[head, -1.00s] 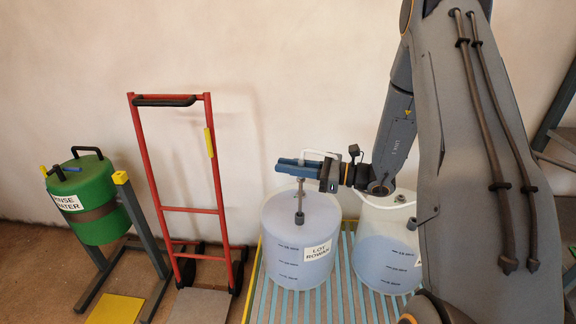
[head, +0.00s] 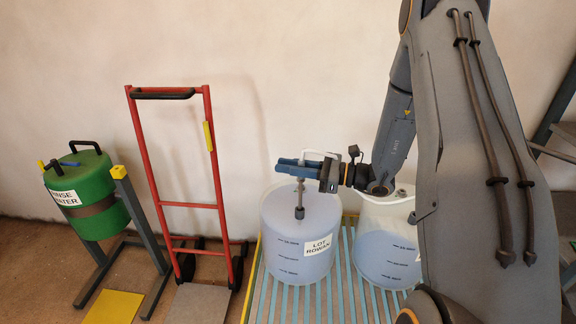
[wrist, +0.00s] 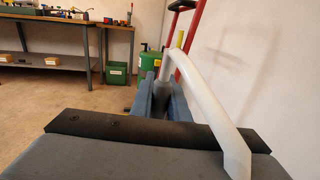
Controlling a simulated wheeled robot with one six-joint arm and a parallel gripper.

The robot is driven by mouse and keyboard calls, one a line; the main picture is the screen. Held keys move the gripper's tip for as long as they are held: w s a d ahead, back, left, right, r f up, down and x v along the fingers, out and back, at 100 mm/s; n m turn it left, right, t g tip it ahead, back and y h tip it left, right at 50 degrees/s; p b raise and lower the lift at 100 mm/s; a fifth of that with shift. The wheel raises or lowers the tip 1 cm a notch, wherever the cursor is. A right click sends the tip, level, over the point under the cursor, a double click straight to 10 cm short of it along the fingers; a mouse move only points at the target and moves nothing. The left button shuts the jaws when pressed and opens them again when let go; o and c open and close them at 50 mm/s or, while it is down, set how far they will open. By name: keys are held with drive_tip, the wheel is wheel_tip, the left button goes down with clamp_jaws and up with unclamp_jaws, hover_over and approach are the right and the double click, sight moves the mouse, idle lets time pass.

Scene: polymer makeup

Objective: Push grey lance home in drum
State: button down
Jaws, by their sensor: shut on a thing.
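The grey lance (head: 299,198) stands upright over the translucent drum labelled LOT ROWAN (head: 290,262). Its collar is at the drum's top; I cannot tell whether it touches the opening. My gripper (head: 297,168), with blue fingers, is shut on the lance's head above the drum. A white hose (wrist: 205,105) arches up from the lance head and passes close over my gripper in the wrist view. In that view the fingers (wrist: 160,100) close around a grey part of the lance. The lance's lower end inside the drum cannot be made out.
A second translucent drum (head: 385,262) stands right beside the first on a slatted platform (head: 345,305). A red hand truck (head: 215,150) and a green rinse water drum (head: 95,212) on a stand are at left. The wall is close behind. A workbench (wrist: 45,58) shows in the wrist view.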

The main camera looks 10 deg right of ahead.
sight(300, 205)
drive_tip(key=shift+f+b, duration=3)
drive_tip(key=shift+f, duration=2.55)
drive_tip(key=c, duration=1.6)
unclamp_jaws()
drive_tip(key=v, duration=0.6)
drive_tip(key=shift+s+d, duration=0.15)
drive_tip(key=shift+d, duration=0.25)
drive_tip(key=shift+s+d, duration=0.3)
drive_tip(key=shift+d, duration=0.15)
